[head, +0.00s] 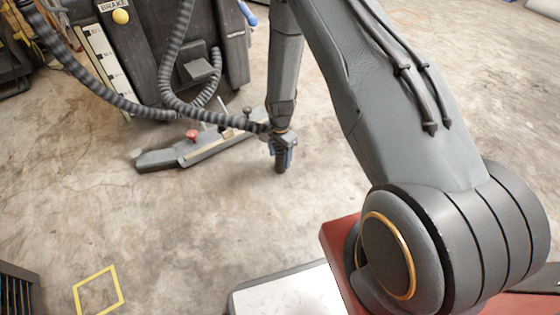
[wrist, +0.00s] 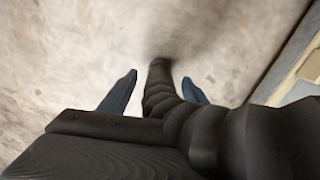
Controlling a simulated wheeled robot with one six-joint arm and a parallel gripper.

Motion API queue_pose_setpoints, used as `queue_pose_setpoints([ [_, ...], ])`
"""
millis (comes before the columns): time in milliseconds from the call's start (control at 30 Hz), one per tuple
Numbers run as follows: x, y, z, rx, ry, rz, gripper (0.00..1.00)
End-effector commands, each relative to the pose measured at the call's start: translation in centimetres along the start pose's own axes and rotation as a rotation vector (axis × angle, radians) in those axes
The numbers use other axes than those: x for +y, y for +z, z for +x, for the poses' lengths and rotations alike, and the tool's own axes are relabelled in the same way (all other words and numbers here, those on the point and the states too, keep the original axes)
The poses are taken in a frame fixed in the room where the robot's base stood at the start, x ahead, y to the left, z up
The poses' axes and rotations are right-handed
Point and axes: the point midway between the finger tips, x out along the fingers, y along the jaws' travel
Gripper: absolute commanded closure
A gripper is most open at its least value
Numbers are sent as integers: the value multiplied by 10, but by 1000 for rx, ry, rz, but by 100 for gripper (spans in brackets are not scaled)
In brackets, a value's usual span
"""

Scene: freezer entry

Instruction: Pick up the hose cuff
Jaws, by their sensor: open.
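The dark hose cuff (wrist: 159,74) is the smooth end of a ribbed hose (wrist: 172,103). In the wrist view it lies between the two blue fingers of my gripper (wrist: 159,84), with a gap visible on the left side. The right finger is partly hidden by the hose, so contact there is unclear. In the head view my gripper (head: 284,148) points down above the floor, with the dark cuff (head: 281,163) at its fingers. The ribbed hose (head: 130,106) runs from there to the machine. My gripper is open.
A dark floor machine (head: 150,50) with a yellow knob stands at upper left. A low grey bar assembly (head: 165,158) with a red knob (head: 191,134) lies on the floor, left of my gripper. A yellow square (head: 98,290) marks the floor at lower left.

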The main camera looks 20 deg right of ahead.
Motion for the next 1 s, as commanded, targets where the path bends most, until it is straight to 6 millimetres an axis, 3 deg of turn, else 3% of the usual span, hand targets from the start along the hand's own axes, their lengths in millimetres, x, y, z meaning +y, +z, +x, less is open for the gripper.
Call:
queue_pose_setpoints([
  [200,0,-2,31,-1,2,0,43],
  [467,0,-2,33,0,0,0,43],
  [733,0,-2,33,0,0,0,85],
  [1000,0,-2,30,0,0,0,88],
])
